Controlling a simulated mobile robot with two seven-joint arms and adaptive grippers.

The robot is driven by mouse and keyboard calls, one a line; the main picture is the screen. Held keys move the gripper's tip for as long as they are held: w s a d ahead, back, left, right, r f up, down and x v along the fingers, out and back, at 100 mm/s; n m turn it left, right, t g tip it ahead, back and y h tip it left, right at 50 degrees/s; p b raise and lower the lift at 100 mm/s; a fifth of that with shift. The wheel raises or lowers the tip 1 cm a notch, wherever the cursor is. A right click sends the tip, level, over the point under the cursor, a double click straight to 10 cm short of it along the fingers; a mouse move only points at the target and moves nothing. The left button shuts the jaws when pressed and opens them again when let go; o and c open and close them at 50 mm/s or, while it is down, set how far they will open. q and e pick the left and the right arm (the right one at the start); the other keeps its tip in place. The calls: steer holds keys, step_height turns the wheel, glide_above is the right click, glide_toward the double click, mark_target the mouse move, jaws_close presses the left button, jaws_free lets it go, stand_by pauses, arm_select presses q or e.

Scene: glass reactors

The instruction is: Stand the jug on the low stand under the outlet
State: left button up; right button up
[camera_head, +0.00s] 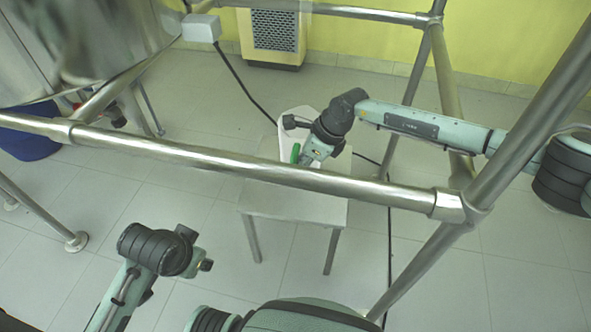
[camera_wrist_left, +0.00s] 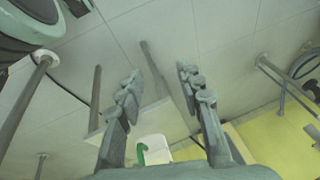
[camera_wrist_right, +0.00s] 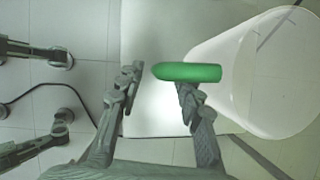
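The white jug (camera_head: 298,120) with its green handle (camera_head: 295,152) is upright at the far edge of a low, square grey stand (camera_head: 290,207). I cannot tell if its base rests on the stand. My right gripper (camera_wrist_right: 158,90) is open; the handle (camera_wrist_right: 190,72) lies just ahead of its right fingertip, and the translucent jug (camera_wrist_right: 262,75) is to the right. My left gripper (camera_wrist_left: 157,85) is open and empty, away from the jug, which shows in the left wrist view (camera_wrist_left: 156,143). In the head view the steel bar hides part of my right gripper. I cannot make out the outlet.
A steel frame bar (camera_head: 240,163) crosses in front of the stand, with posts (camera_head: 540,100) at the right. A steel vessel (camera_head: 85,45) is at the upper left, above a blue container (camera_head: 28,142). A black cable (camera_head: 243,85) runs behind. Tiled floor is clear at front right.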

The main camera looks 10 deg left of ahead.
arm_select(q)
steer(key=shift+w+f, duration=0.2)
steer(key=shift+f, duration=0.25)
arm_select(e)
steer(key=v, duration=0.9)
steer(key=shift+r, duration=0.3)
